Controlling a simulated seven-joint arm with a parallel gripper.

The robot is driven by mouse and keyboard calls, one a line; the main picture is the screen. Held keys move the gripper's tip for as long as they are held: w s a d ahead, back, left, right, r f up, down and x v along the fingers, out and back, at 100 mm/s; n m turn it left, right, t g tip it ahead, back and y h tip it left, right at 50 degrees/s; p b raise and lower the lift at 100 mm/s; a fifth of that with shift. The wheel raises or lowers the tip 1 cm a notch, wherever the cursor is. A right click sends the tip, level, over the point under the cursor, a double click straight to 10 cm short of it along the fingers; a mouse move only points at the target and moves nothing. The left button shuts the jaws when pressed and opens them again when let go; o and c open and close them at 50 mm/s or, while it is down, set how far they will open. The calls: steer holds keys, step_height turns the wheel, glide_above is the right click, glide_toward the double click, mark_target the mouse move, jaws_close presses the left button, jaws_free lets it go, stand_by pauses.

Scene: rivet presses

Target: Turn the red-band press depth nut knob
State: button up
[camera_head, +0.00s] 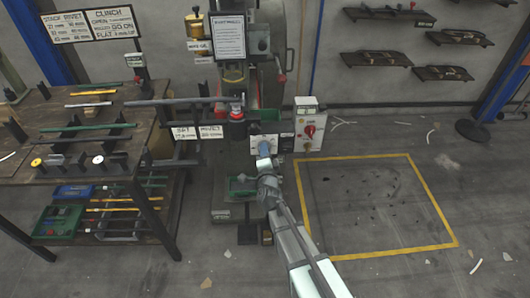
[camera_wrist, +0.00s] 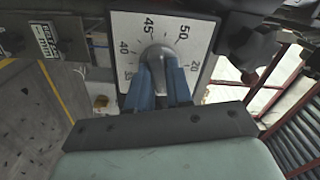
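The depth nut knob (camera_wrist: 158,55) is a rounded grey knob on a white dial plate (camera_wrist: 128,28) with black numbers, among them 40, 45 and 50. My gripper (camera_wrist: 160,72) has its two blue fingers on either side of the knob, apparently touching it, so it looks shut on the knob. In the head view the white dial plate (camera_head: 257,140) is on the front of the press (camera_head: 232,70), and my gripper (camera_head: 264,150) reaches it from below. My gripper hides most of the knob there. I cannot make out a red band on the knob.
A white box (camera_head: 306,112) with a red switch stands right of the dial. A dark clamp-like part (camera_wrist: 250,48) is close right of the dial in the wrist view. A workbench (camera_head: 85,150) with rods stands at the left. The yellow-outlined floor area (camera_head: 375,205) is mostly clear.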

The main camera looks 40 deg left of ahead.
steer(key=o, duration=0.4)
steer(key=shift+c, duration=0.2)
steer(key=shift+s, duration=0.1)
steer(key=v, duration=1.3)
steer(key=shift+s+d, duration=0.2)
steer(key=shift+d, duration=0.05)
